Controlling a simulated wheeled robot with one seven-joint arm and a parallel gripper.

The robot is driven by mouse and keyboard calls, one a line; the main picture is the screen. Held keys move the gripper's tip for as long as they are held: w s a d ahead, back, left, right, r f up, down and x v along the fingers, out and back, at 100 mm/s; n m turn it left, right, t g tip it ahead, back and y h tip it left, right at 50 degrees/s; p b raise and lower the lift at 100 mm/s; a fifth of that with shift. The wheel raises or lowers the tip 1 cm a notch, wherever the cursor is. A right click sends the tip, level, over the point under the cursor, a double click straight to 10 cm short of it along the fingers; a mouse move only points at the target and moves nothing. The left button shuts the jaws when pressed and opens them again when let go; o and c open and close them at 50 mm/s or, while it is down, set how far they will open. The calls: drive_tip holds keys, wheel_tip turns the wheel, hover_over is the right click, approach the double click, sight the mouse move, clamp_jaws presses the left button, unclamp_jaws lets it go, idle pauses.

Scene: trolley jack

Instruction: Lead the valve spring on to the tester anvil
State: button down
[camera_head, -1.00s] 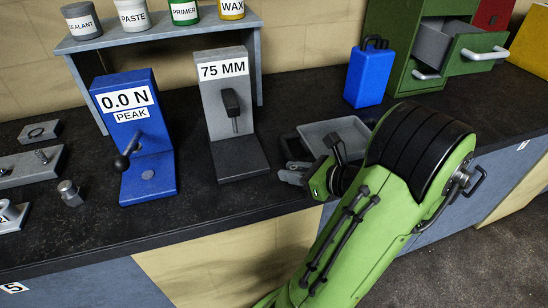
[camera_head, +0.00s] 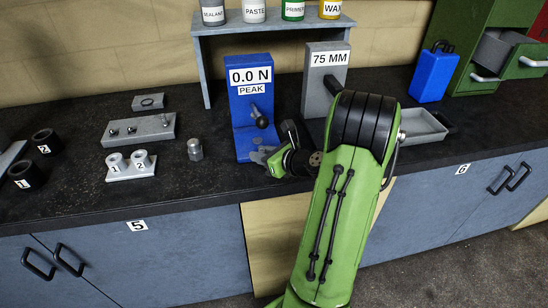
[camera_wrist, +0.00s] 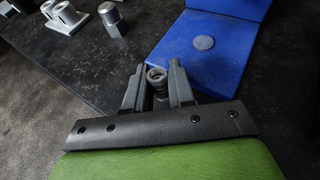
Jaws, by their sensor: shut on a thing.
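The blue tester (camera_head: 248,100) stands on the bench, reading "0.0 N PEAK", with a black-knobbed lever on its front. Its round grey anvil (camera_wrist: 204,43) lies bare on the blue base in the wrist view. My gripper (camera_head: 262,157) is at the front of the tester base in the head view. In the wrist view my gripper (camera_wrist: 157,75) is shut on the valve spring (camera_wrist: 156,76), a small coil seen from its end. The spring is left of and nearer than the anvil, apart from it. The spring is too small to make out in the head view.
A steel cylinder (camera_head: 195,149) stands just left of the tester. A grey 75 MM stand (camera_head: 318,80) is close on its right, partly behind my arm. A numbered cup holder (camera_head: 130,171) and a grey block (camera_head: 138,130) are further left. A grey tray (camera_head: 420,128) lies right.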

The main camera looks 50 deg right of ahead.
sight(258, 141)
drive_tip(key=shift+d, duration=0.2)
drive_tip(key=shift+r+p, duration=0.1)
drive_tip(key=shift+p, duration=0.35)
drive_tip(key=w+d+p, duration=0.1)
drive_tip(key=w, duration=0.1)
drive_tip(key=w+d+p, duration=0.1)
drive_tip(key=p, duration=0.1)
drive_tip(key=shift+w+d, duration=0.3)
drive_tip(key=shift+w, duration=0.1)
drive_tip(key=shift+w+d+f+p, duration=0.2)
drive_tip(key=shift+w+d+p, duration=0.35)
drive_tip(key=shift+w, duration=0.25)
drive_tip(key=shift+w+d+f+p, duration=0.2)
drive_tip(key=shift+w+d+p, duration=0.35)
drive_tip(key=shift+w, duration=0.25)
drive_tip(key=shift+w+d+f+p, duration=0.15)
drive_tip(key=shift+w+d+p, duration=0.15)
drive_tip(key=shift+w, duration=0.2)
drive_tip(key=shift+w+d+f+p, duration=0.15)
drive_tip(key=shift+w+d+p, duration=0.05)
drive_tip(key=shift+w+d, duration=0.25)
drive_tip(key=shift+a+f, duration=0.1)
drive_tip(key=shift+f, duration=0.05)
drive_tip(key=c, duration=0.9)
unclamp_jaws()
